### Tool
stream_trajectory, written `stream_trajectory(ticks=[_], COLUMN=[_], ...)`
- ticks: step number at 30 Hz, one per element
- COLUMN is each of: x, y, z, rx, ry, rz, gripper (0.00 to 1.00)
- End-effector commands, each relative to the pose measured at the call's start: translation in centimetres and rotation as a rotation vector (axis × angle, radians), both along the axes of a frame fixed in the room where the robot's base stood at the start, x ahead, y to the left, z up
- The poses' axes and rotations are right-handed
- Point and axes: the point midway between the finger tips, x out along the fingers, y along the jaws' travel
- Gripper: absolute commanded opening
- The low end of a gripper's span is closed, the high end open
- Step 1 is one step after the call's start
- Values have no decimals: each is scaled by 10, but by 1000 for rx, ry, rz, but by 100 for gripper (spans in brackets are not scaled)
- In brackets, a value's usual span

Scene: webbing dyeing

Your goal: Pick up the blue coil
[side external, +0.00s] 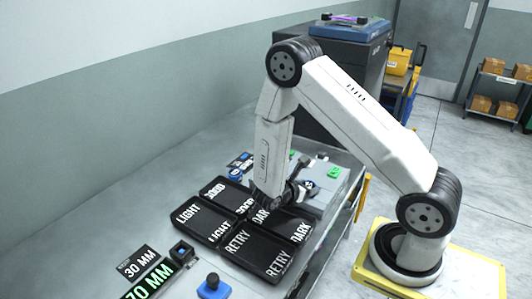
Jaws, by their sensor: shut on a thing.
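My gripper (294,193) hangs from the white arm over the right side of the black labelled trays. Its jaws are shut on a small dark bluish thing (310,185) that looks like the blue coil. The fingers partly hide it, and it is too small to make out its winding. It shows beside the grey box at the bench's right side; I cannot tell whether it touches the box.
Black trays marked LIGHT (187,215), RETRY (237,243) and DARK (299,231) lie close together. A green block (334,172) is at the right. Blue-topped items stand at the back (235,173) and front (212,285). The bench's left side is clear.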

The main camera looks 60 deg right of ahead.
Motion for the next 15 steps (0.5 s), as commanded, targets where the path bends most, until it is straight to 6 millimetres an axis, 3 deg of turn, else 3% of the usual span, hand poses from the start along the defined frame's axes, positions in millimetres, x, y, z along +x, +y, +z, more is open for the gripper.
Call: stream_trajectory(ticks=[8, 15], x=[0, 1], y=[0, 0], z=[14, 39], rx=[0, -2], ry=[-2, -4], rz=[-1, -1], gripper=[0, 0])
